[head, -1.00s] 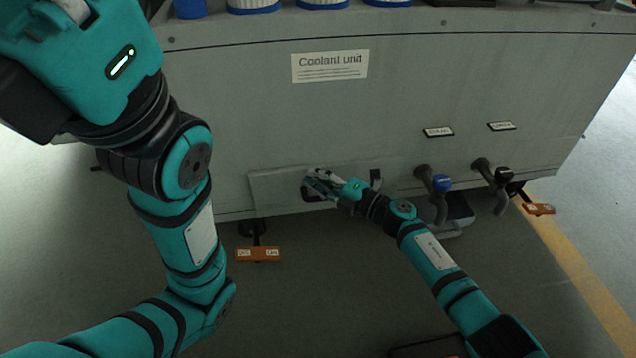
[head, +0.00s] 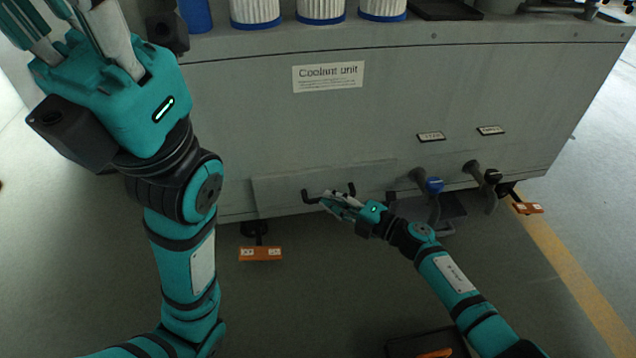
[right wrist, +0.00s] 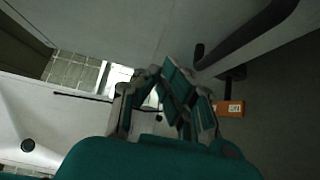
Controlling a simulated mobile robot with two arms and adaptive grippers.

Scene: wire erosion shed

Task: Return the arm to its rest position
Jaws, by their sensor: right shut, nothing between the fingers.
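My right gripper (head: 330,201) is shut and empty, low in front of the coolant unit (head: 450,80). It is close to a black handle (head: 308,197) on the low front panel (head: 280,190) and hides the handle's middle part. In the right wrist view the closed fingers (right wrist: 178,85) have nothing between them, and a black bar (right wrist: 250,40) runs beside them on the right. My left gripper (head: 80,40) is raised at the upper left, near the unit's top edge. Its fingertips are cut off by the frame.
Blue and black valve pipes (head: 433,186) stick out right of my right gripper. White filters with blue rims (head: 320,10) stand on the unit's top. Orange foot plates (head: 260,254) lie at floor level. A dark tray (head: 425,345) is near my right arm. Open floor lies in front.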

